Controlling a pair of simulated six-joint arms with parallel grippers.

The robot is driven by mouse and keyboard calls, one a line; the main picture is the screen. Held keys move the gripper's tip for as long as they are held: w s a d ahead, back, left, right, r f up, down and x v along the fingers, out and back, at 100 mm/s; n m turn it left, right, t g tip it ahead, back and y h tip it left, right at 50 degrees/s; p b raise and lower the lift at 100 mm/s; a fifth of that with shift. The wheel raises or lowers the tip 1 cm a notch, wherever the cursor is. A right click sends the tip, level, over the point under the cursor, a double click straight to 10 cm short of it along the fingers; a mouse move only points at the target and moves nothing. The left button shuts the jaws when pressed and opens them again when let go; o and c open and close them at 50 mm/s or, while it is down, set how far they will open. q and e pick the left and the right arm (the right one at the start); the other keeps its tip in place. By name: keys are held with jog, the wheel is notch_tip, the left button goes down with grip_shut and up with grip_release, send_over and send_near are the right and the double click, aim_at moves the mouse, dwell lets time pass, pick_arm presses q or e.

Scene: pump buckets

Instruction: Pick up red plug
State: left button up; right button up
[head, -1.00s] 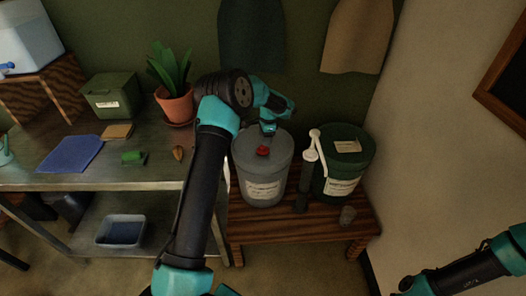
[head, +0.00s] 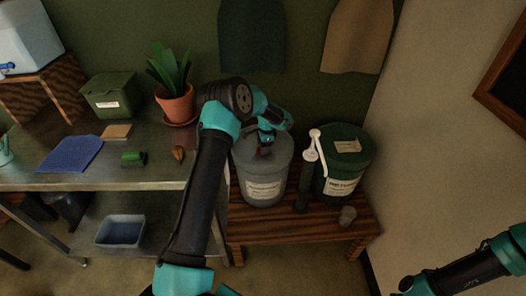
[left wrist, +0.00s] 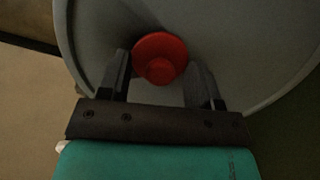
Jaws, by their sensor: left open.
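The red plug (left wrist: 160,55) sits on the lid of the grey bucket (head: 262,182). In the left wrist view it lies between the two fingertips of my left gripper (left wrist: 160,68), with the lid (left wrist: 240,30) behind it. My left gripper (head: 265,148) is open and points down at the lid; in the head view it mostly hides the plug. I cannot tell whether the fingers touch the plug. My right arm shows at the lower right of the head view, but its gripper jaws are not clearly visible.
A green bucket (head: 343,165) with a white pump (head: 314,150) stands right of the grey one on a wooden bench (head: 265,227). A metal table (head: 60,180) with a potted plant (head: 175,102) is at left.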

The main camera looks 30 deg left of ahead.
pick_arm(q)
jog(key=shift+c, duration=0.4)
jog(key=c, duration=0.9)
jog(key=shift+r, duration=0.1)
jog(key=shift+r, duration=1.6)
jog(key=s+d, duration=0.2)
jog(key=s, duration=0.2)
jog(key=s+d+r, duration=0.1)
jog(key=s+d, duration=0.2)
jog(key=s, duration=0.2)
jog(key=s+d, duration=0.3)
jog(key=s, duration=0.1)
jog(key=shift+s+d+r, duration=0.2)
jog(key=shift+s+r, duration=0.1)
jog(key=shift+s, duration=0.05)
